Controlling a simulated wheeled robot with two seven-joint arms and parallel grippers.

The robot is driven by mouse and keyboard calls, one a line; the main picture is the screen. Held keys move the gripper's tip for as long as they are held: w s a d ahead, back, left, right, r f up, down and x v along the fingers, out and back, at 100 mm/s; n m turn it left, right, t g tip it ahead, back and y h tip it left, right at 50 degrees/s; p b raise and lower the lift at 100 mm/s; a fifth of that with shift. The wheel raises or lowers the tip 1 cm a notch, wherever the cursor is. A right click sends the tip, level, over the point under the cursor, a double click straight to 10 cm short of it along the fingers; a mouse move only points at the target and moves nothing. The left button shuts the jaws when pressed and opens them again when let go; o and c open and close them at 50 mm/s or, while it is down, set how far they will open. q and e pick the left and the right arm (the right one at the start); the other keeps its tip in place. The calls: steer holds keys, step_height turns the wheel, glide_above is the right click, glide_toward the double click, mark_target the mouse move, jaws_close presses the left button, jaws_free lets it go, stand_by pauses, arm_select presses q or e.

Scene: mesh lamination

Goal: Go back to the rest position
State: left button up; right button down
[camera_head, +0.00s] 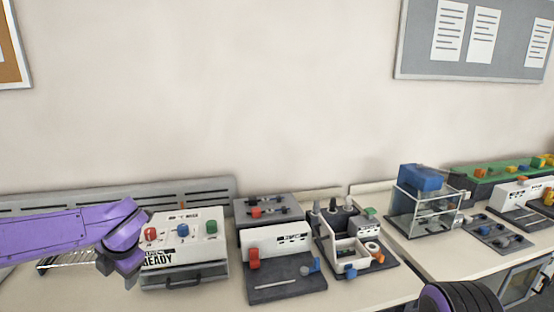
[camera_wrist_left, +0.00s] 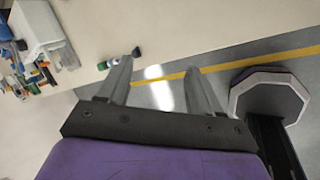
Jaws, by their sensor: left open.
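My left arm comes in from the left in the head view, purple with a dark grey end. The left gripper (camera_head: 122,272) is beside the left edge of the white machine with red, blue and green knobs (camera_head: 195,232). In the left wrist view its two grey fingers stand apart, and the left gripper (camera_wrist_left: 161,70) is open with nothing between the fingers. It points past the table edge toward the floor. My right gripper is not in view; a dark, purple-edged part at the bottom right of the head view appears to be my right arm.
A dark-based machine with a red knob (camera_head: 277,242), a small white press (camera_head: 352,250) and a clear box with a blue top (camera_head: 425,205) stand along the tables. In the left wrist view, a yellow floor line (camera_wrist_left: 250,60) crosses open floor.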

arm_select(q)
steer(key=s+d+f+m+t+y+b, duration=0.1)
steer(key=s+f+m+t, duration=0.1)
steer(key=f+m, duration=0.45)
steer(key=s+d+f+m+t+b, duration=0.1)
steer(key=s+d+f+m, duration=0.2)
steer(key=f, duration=0.6)
steer(key=s+f+m+t+y+b, duration=0.1)
steer(key=s+f+m+t, duration=0.1)
steer(key=f+m, duration=0.5)
steer(key=s+f+m+g+h, duration=0.1)
steer(key=s+f+m, duration=0.1)
steer(key=s+f, duration=0.3)
steer(key=s+d+f+m+g+h+b, duration=0.1)
steer(key=s+f, duration=0.5)
steer(key=s, duration=0.6)
steer(key=s+d+f+m+g+h+b, duration=0.1)
steer(key=s+f+m+g, duration=0.1)
steer(key=s+f+m, duration=0.3)
steer(key=s, duration=0.4)
steer(key=shift+f+g, duration=0.3)
steer(key=shift+f, duration=0.05)
steer(key=shift+m, duration=0.25)
